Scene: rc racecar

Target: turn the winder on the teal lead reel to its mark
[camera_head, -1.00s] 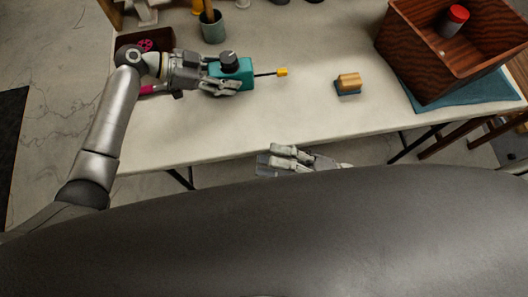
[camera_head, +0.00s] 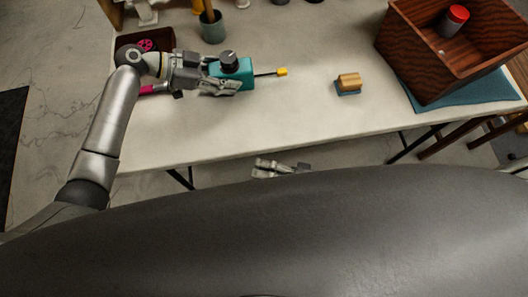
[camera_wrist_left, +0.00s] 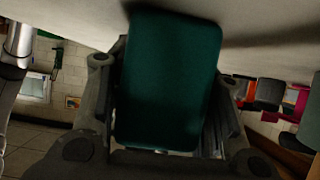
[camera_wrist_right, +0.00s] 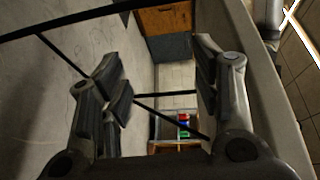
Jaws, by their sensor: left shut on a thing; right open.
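The teal lead reel (camera_head: 237,76) sits at the left part of the table, with a black winder knob (camera_head: 229,60) on top. A short dark lead with a yellow end (camera_head: 282,72) sticks out of its right side. My left gripper (camera_head: 222,84) is shut on the reel's body from the left. In the left wrist view the teal body (camera_wrist_left: 168,80) fills the space between the fingers, and the winder is hidden there. My right gripper (camera_head: 280,167) is open and empty at the table's front edge, partly hidden by my body. Its spread fingers show in the right wrist view (camera_wrist_right: 160,85).
A wood-topped block (camera_head: 348,83) lies mid-table on the right. A large wooden box (camera_head: 440,70) holding a red-capped container (camera_head: 456,20) stands on a teal mat (camera_head: 470,97). A grey-green cup (camera_head: 213,27) and a dark tray (camera_head: 135,42) are behind the left arm.

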